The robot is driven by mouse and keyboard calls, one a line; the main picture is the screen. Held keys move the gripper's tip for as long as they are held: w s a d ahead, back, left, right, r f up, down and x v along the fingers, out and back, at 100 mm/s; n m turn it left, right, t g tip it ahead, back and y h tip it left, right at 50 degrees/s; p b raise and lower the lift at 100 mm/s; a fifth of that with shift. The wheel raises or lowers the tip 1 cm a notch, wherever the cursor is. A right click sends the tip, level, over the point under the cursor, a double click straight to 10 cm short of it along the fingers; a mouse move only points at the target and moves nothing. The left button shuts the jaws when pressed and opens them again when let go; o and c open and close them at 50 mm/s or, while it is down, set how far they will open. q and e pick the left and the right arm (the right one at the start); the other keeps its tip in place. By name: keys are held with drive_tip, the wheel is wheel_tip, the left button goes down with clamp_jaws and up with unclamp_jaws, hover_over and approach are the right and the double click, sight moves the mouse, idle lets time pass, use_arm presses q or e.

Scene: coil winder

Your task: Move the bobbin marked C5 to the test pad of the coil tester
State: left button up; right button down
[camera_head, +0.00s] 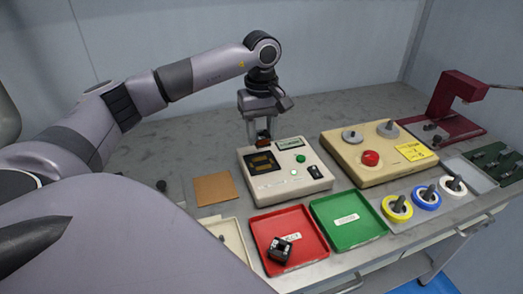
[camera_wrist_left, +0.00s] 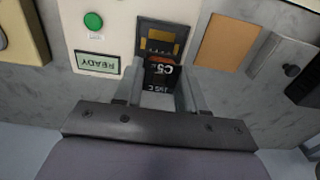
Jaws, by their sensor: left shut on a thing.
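My left gripper (camera_head: 262,137) is shut on a dark bobbin (camera_wrist_left: 160,76) marked C5. In the wrist view the bobbin sits between the two fingers, its label facing the camera. In the head view only a small brown and dark part of it shows between the fingertips. The gripper points down at the back edge of the coil tester (camera_head: 285,182). The tester's dark test pad (camera_head: 262,162) lies just in front of the bobbin; it also shows in the wrist view (camera_wrist_left: 163,37). I cannot tell whether the bobbin touches the tester. My right gripper is not in view.
The tester display (camera_wrist_left: 97,63) reads READY. A brown mat (camera_head: 215,188) lies left of the tester. A red tray (camera_head: 304,257) holds another dark bobbin (camera_head: 280,249); a green tray (camera_head: 370,228) is empty. A beige winder (camera_head: 350,172) and several wire spools stand to the right.

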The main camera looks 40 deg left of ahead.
sight(262, 163)
use_arm(q)
drive_tip(key=shift+f, duration=2.9)
drive_tip(key=shift+f, duration=0.1)
drive_tip(key=o, duration=1)
drive_tip(key=shift+o, duration=0.2)
wheel_tip(262, 163, up, 12)
